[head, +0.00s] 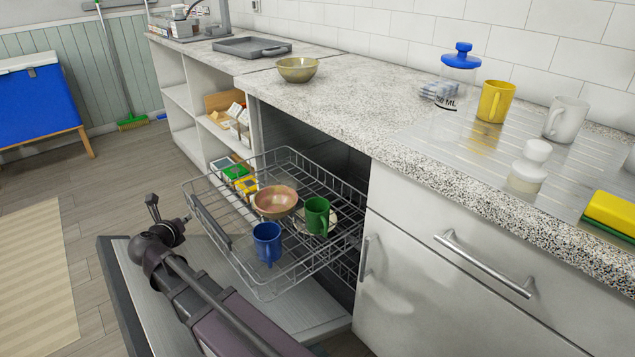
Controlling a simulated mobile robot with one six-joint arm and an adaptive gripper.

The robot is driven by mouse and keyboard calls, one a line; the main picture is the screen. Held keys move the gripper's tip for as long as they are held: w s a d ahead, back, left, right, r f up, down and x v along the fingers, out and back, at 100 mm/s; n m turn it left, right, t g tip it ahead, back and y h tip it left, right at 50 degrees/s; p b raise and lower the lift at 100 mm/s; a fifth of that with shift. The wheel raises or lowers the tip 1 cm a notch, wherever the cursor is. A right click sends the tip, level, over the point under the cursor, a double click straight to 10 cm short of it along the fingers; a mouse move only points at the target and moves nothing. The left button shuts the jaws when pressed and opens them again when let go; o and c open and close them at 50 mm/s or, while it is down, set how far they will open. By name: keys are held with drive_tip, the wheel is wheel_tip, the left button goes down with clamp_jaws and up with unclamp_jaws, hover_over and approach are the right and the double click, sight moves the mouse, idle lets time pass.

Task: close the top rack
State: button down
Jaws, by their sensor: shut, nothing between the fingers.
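The top rack (262,290) is a grey wire basket pulled out from the dark dishwasher opening under the counter. It holds a brown bowl (275,201), a green mug (317,214) with a pale plate partly hidden behind it, and a blue mug (267,243). A dark handle strip (208,221) runs along the rack's front, left side in the head view. My gripper (152,205) is shut and empty. It appears left of the rack's front, apart from it, above the outer edge of the lowered door.
The dishwasher door (125,290) lies open below the rack. A cabinet with a bar handle (485,265) stands right of the opening; open shelves (200,115) stand left. The counter holds a bowl (298,69), a yellow mug (495,102) and a jar (458,85).

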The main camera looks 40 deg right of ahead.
sight(337, 180)
drive_tip(key=s+d+r+m+g+p, duration=0.1)
drive_tip(key=d+m+g+p, duration=0.3)
drive_tip(key=d, duration=1.5)
drive_tip(key=d+r+m+g+p, duration=0.1)
drive_tip(key=d+m+g+p, duration=0.3)
drive_tip(key=d+m, duration=0.6)
drive_tip(key=d+g, duration=0.2)
drive_tip(key=d, duration=0.7)
drive_tip(key=shift+s+d+r, duration=0.15)
drive_tip(key=shift+s+d, duration=0.2)
drive_tip(key=shift+d, duration=0.05)
drive_tip(key=b+x, duration=0.6)
drive_tip(key=x, duration=0.3)
drive_tip(key=shift+d+f+b, duration=0.25)
drive_tip(key=shift+b, duration=0.1)
drive_tip(key=d, duration=0.2)
drive_tip(key=shift+w+d, duration=0.2)
drive_tip(key=shift+d, duration=1)
